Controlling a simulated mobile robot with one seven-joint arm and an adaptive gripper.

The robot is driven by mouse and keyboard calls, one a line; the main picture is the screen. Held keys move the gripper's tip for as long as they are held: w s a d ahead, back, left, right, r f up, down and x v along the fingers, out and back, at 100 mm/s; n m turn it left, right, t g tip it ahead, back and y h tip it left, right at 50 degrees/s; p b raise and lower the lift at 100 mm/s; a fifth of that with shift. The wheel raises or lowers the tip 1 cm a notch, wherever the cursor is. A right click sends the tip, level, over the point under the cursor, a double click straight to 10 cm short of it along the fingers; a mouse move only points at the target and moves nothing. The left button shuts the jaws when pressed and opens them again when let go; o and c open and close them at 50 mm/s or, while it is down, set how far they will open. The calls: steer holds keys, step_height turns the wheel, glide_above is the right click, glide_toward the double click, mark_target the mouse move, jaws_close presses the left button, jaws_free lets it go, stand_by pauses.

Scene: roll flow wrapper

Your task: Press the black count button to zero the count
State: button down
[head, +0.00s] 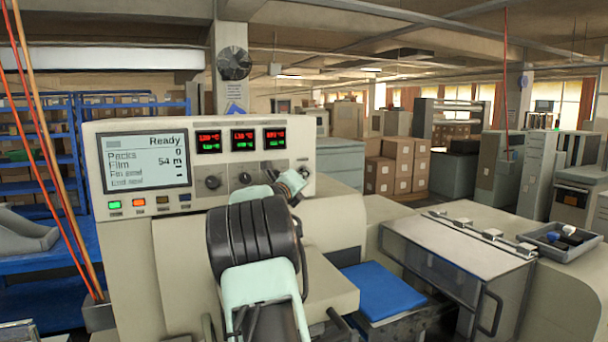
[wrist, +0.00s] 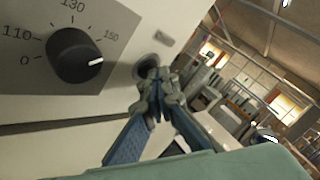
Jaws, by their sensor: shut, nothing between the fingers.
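The machine's control panel (head: 140,207) fills the left and middle of the head view. Its screen (head: 145,161) reads "Ready", "Packs 0" and "Film 54 m"; the lower lines are hard to read. A dark round button (wrist: 148,66) shows in the wrist view, right of a black dial, and looks like the black count button. My gripper (wrist: 157,82) is shut and empty, its fingertips over the lower edge of this button; I cannot tell whether they touch it. In the head view my gripper (head: 297,180) is at the panel's right end.
A black dial (wrist: 76,55) is just left of the button. Small coloured buttons (head: 138,202) line up under the screen, and red-digit displays (head: 243,140) sit above the knobs. A blue pad (head: 383,290) and a clear-lidded cover (head: 455,250) are to the right.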

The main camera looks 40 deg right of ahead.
steer(key=shift+s+f, duration=0.1)
steer(key=shift+s+a+b, duration=0.3)
steer(key=shift+s+b, duration=0.35)
steer(key=shift+b, duration=0.3)
steer(key=s+b, duration=0.2)
steer(key=s+a+b, duration=0.1)
steer(key=s+b, duration=0.1)
steer(key=shift+s+a+b, duration=0.2)
steer(key=shift+s+b, duration=0.1)
steer(key=shift+s, duration=0.1)
stand_by(0.3)
